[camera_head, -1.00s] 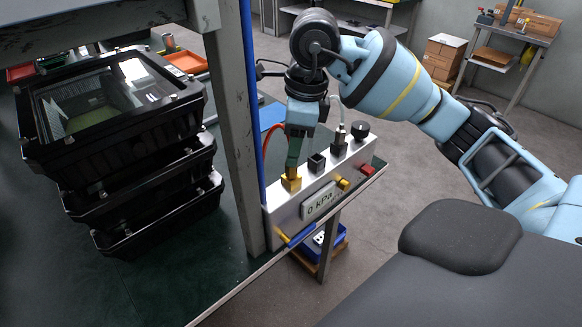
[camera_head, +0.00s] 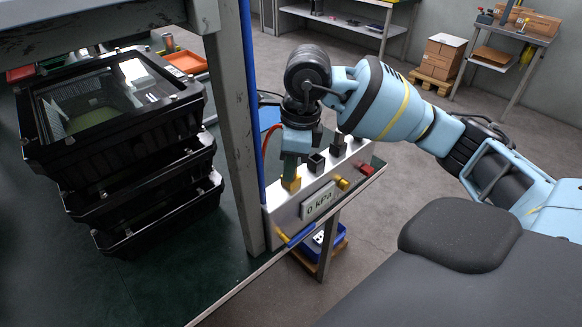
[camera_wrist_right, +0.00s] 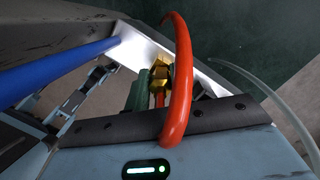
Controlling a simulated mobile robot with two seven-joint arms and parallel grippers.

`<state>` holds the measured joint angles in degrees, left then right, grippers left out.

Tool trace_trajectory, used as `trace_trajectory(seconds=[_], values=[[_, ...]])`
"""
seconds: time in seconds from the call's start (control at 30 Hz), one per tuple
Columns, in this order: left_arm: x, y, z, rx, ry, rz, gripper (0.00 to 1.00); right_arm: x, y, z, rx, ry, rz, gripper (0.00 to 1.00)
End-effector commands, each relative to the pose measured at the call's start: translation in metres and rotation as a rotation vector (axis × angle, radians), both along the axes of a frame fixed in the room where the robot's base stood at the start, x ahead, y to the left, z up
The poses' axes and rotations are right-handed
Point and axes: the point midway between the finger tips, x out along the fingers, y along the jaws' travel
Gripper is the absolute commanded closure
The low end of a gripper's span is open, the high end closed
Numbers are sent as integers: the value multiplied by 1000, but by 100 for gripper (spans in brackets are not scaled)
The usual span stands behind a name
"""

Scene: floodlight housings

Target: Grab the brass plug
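The brass plug (camera_head: 291,184) sits at the left end of the top of a white test box (camera_head: 283,218) whose display reads 0 kPa. My right gripper (camera_head: 292,172) points down at the plug, its fingers right at it. In the right wrist view the plug (camera_wrist_right: 159,72) shows beside one green finger (camera_wrist_right: 139,90). My left gripper is not in view.
A grey post (camera_head: 235,130) and a blue pole (camera_head: 250,90) stand close left of my right gripper. Black floodlight housings (camera_head: 120,150) are stacked further left on the green table. Black fittings (camera_head: 316,162) and a red knob (camera_head: 366,169) are on the box to the right.

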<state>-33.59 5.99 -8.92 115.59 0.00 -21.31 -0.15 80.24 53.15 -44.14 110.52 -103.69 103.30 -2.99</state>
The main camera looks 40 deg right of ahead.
Motion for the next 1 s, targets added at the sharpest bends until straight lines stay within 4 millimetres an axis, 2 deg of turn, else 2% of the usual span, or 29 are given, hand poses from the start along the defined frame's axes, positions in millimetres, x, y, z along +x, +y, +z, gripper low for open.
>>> trace_trajectory(seconds=[0.03, 0.1, 0.47, 0.63, 0.73, 0.87, 1.0], values=[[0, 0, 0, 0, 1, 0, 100, 0, 0, 0, 0, 0, 0, 90], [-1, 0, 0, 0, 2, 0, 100, 0, 0, 0, 0, 0, 0, 100], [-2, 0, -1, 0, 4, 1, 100, 1, 0, 5, 1, -2, 0, 100], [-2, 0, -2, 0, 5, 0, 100, 1, 0, 20, 0, -4, 1, 100], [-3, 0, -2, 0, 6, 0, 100, 1, 0, 35, 0, -6, -1, 100], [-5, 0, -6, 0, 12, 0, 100, -22, -6, 36, -3, 0, 0, 100], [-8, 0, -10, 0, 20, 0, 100, -55, -14, 38, -5, 0, 0, 100]])
